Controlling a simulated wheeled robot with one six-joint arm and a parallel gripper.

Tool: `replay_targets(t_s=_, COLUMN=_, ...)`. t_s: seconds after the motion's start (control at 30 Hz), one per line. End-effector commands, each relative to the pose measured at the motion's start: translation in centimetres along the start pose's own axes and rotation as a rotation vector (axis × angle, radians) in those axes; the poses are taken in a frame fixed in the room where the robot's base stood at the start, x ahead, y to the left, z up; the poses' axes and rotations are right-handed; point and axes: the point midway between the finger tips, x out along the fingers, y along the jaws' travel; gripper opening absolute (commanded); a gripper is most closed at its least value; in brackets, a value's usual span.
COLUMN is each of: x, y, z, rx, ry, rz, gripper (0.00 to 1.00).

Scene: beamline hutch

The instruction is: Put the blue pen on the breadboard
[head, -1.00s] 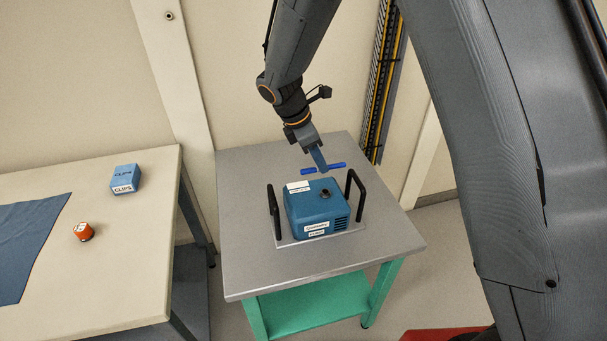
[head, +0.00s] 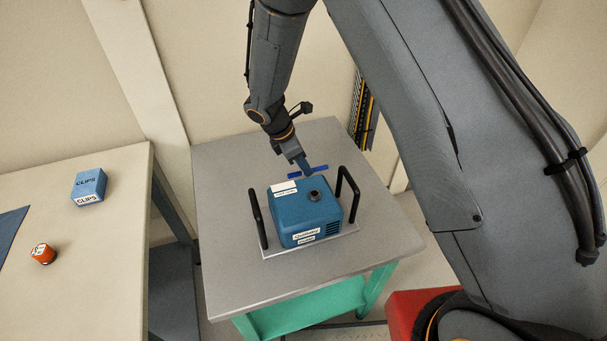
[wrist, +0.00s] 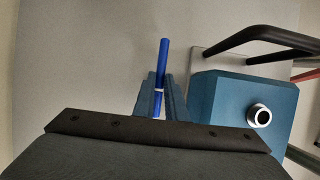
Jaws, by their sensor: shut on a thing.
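The blue pen (head: 319,168) is held crosswise in my gripper (head: 306,170), near the back edge of the blue pump box. In the wrist view the pen (wrist: 164,55) stands out between the two blue fingers of my gripper (wrist: 161,88), with a pale band near the fingertips. My gripper is shut on it. The pen looks to be above the grey tabletop (head: 230,200), but its height is hard to tell. I cannot tell which surface is the breadboard; nothing in view is marked as one.
The blue pump box (head: 305,215) stands on a plate with black handles (head: 257,218) on both sides, close to the pen. Free tabletop lies left and in front. On the cream table at left are a CLIPS box (head: 89,186), an orange item (head: 43,254) and a blue cloth (head: 10,232).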

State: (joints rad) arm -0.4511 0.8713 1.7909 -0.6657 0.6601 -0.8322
Motion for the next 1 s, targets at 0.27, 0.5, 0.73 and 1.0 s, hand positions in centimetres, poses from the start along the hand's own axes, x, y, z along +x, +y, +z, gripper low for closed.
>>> replay_targets(t_s=0.27, x=3.1, y=-0.1, z=-1.3, rx=0.0, ry=0.0, rz=-0.003, gripper=0.0)
replay_targets(t_s=0.5, x=3.8, y=-0.1, z=-1.6, rx=0.0, ry=0.0, rz=-0.001, gripper=0.0)
replay_targets(t_s=0.73, x=4.1, y=-0.1, z=-1.7, rx=0.0, ry=0.0, rz=-0.001, gripper=0.0)
replay_targets(t_s=1.0, x=4.0, y=-0.1, z=-1.7, rx=0.0, ry=0.0, rz=-0.001, gripper=0.3)
